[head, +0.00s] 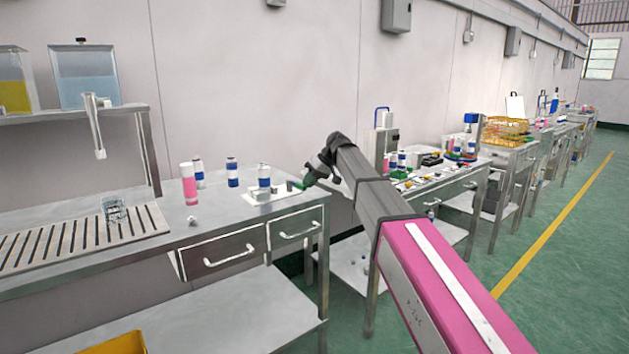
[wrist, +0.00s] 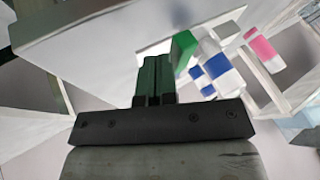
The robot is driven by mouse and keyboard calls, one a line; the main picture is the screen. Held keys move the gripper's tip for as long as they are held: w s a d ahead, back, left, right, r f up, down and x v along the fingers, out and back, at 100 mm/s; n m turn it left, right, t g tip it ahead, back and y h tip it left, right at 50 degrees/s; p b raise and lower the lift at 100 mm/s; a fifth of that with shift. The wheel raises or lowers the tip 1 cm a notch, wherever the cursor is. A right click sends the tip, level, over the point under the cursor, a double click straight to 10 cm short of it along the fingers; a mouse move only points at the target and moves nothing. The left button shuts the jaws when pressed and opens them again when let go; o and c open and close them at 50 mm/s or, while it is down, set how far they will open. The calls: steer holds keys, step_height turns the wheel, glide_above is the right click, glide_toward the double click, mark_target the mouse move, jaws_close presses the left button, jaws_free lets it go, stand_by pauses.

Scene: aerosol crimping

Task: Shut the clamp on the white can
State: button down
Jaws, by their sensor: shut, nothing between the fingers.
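The white can (head: 264,172) with a blue band stands upright on a white base plate (head: 254,198) near the bench's right end. In the wrist view the white and blue can (wrist: 218,70) appears right of my fingers. The clamp's green handle (wrist: 183,46) shows between my fingers and the can; in the head view the small clamp part (head: 296,185) lies right of the can. My gripper (head: 309,179) is at the bench's right edge, close to the handle. Its dark green fingers (wrist: 154,78) are together and empty. I cannot tell whether they touch the handle.
A pink can (head: 189,184), a white and blue can (head: 199,173) and another blue-banded can (head: 233,173) stand left on the bench. A small white piece (head: 192,220) lies in front. A glass beaker (head: 114,210) stands on the slatted drain. Another cluttered bench (head: 440,178) stands right.

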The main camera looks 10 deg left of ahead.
stand_by(0.3)
steer(key=shift+s+a, duration=0.4)
steer(key=shift+s, duration=0.2)
